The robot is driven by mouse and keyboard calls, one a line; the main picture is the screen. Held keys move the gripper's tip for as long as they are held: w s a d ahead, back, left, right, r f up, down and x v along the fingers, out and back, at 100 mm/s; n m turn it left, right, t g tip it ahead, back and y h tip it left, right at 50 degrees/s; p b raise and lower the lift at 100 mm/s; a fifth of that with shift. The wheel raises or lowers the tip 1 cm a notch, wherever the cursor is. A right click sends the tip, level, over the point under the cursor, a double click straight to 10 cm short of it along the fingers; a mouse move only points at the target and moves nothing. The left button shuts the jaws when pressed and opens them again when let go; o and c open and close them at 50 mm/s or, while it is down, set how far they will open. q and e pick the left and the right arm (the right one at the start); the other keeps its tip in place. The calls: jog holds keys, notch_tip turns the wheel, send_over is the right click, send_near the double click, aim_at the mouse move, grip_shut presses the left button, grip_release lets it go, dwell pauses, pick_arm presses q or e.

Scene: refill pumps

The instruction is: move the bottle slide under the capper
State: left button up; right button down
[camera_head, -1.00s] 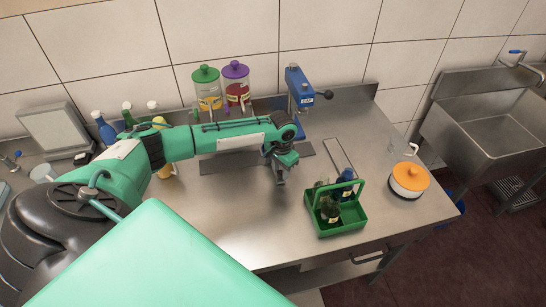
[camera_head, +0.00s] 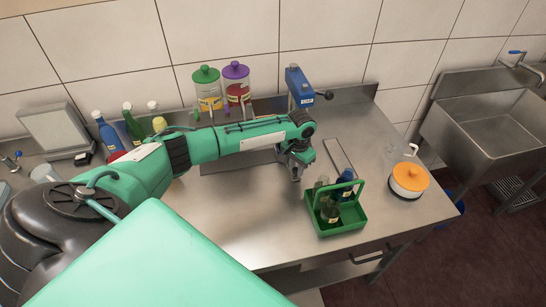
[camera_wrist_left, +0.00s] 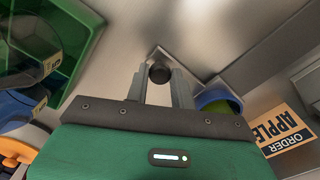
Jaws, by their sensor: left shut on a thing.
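My left gripper (camera_head: 295,176) is low over the steel counter, in front and slightly left of the blue capper (camera_head: 299,86). In the left wrist view its fingers (camera_wrist_left: 160,80) are shut on a dark round knob (camera_wrist_left: 159,72), which looks like the slide's handle. The arm hides most of the slide and any bottle on it in the head view. In the left wrist view a rounded green and blue thing (camera_wrist_left: 222,94) sits beside the right finger, partly hidden; I cannot tell what it is. My right gripper is not in view.
A green caddy with bottles (camera_head: 335,226) stands right of the gripper, and an orange-lidded pot (camera_head: 408,178) further right. Two dispensers, green-lidded (camera_head: 207,88) and purple-lidded (camera_head: 236,84), stand behind the arm. An order card (camera_wrist_left: 287,131) shows in the wrist view. The front counter is clear.

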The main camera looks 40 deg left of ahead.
pick_arm(q)
jog(key=shift+w+d+b, duration=0.45)
jog(key=shift+w+d, duration=1.25)
jog(key=shift+w, duration=0.2)
jog(key=o, duration=0.9)
jog(key=shift+r+b, duration=1.8)
jog(key=shift+r, duration=5.1)
